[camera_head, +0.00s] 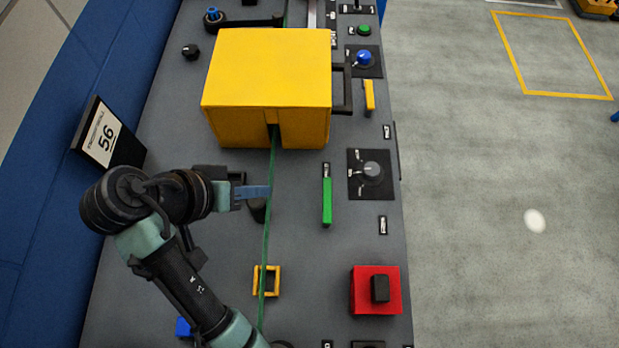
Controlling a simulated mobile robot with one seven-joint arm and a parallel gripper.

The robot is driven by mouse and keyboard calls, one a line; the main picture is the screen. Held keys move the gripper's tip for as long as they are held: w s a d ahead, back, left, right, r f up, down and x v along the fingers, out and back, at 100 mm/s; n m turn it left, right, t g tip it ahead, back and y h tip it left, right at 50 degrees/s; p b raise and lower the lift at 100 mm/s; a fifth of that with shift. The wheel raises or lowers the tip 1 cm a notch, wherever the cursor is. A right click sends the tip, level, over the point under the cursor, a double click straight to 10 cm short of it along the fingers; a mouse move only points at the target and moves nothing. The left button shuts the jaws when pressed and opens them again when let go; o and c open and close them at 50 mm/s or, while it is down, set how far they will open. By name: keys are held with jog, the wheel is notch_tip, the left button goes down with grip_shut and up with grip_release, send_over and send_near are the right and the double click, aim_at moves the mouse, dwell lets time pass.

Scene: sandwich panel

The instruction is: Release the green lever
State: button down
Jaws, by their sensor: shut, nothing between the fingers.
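The green lever (326,201) is a narrow upright bar on the grey panel, right of the green cord, with a small dark label at its top end. My gripper (268,191) is shut and empty. Its blue fingers point right and end left of the lever, with a clear gap between them in the picture. The fingertips overlap the green cord (267,225) in this view; I cannot tell whether they touch it.
A large yellow box (268,75) stands behind my gripper. A grey knob (372,172) is right of the lever, with a yellow lever (369,96) above. A red block with a black switch (363,290) is at front right. A yellow bracket (258,281) surrounds the cord.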

aim_at(327, 203)
jog(key=shift+s+f, duration=0.1)
jog(key=shift+s, duration=0.1)
jog(key=b+x, duration=0.2)
jog(key=x, duration=0.8)
jog(key=shift+d+f, duration=0.15)
jog(key=shift+d, duration=1.95)
